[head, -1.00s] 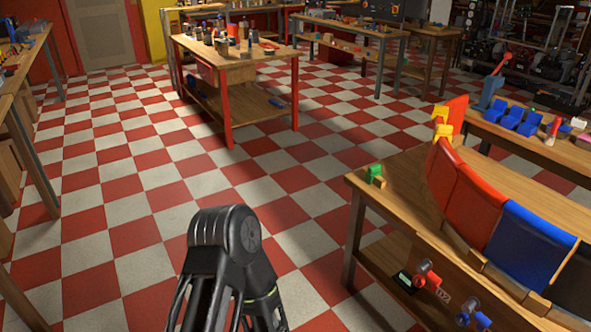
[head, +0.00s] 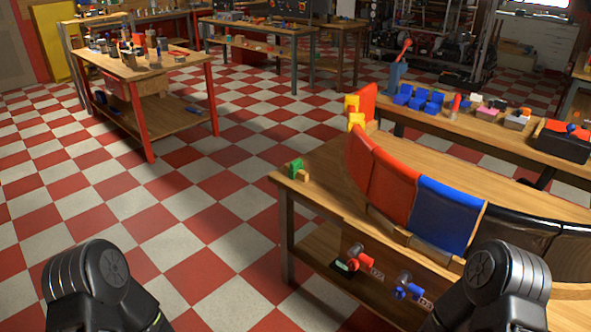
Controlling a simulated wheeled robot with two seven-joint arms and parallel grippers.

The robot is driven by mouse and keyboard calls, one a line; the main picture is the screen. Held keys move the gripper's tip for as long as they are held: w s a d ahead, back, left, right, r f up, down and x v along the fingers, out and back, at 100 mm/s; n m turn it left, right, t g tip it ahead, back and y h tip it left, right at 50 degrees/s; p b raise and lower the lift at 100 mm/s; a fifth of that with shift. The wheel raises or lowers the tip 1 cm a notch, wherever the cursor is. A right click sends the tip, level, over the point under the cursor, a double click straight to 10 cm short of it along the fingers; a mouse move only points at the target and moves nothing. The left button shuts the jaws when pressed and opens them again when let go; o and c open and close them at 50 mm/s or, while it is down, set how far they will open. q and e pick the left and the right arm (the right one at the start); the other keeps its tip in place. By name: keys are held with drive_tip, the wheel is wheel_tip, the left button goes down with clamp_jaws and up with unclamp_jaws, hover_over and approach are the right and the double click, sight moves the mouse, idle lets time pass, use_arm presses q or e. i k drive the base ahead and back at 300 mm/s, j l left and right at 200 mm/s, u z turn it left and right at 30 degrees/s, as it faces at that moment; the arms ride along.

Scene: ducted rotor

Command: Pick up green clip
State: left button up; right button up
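A small green clip (head: 296,168) sits on the near left corner of the wooden workbench (head: 322,153), beside a small wooden block (head: 304,176). Black links of my two arms show at the bottom left and bottom right. Both grippers are out of the picture, so what they hold is hidden.
Another bench (head: 480,123) with blue bins (head: 418,98) stands behind. A red-legged table (head: 150,73) stands at the back left. The checkered floor left of the workbench is clear.

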sight(296, 165)
drive_tip(key=z, duration=0.5)
drive_tip(key=i+j+z, duration=0.45)
drive_tip(key=j+z, duration=0.15)
drive_tip(key=i+j+z, duration=0.15)
drive_tip(key=j+z, duration=0.2)
drive_tip(key=j, duration=0.2)
drive_tip(key=i+j, duration=0.1)
drive_tip(key=j, duration=0.2)
drive_tip(key=i+j, duration=0.1)
drive_tip(key=j, duration=0.2)
drive_tip(key=i+j, duration=0.1)
drive_tip(key=j, duration=0.15)
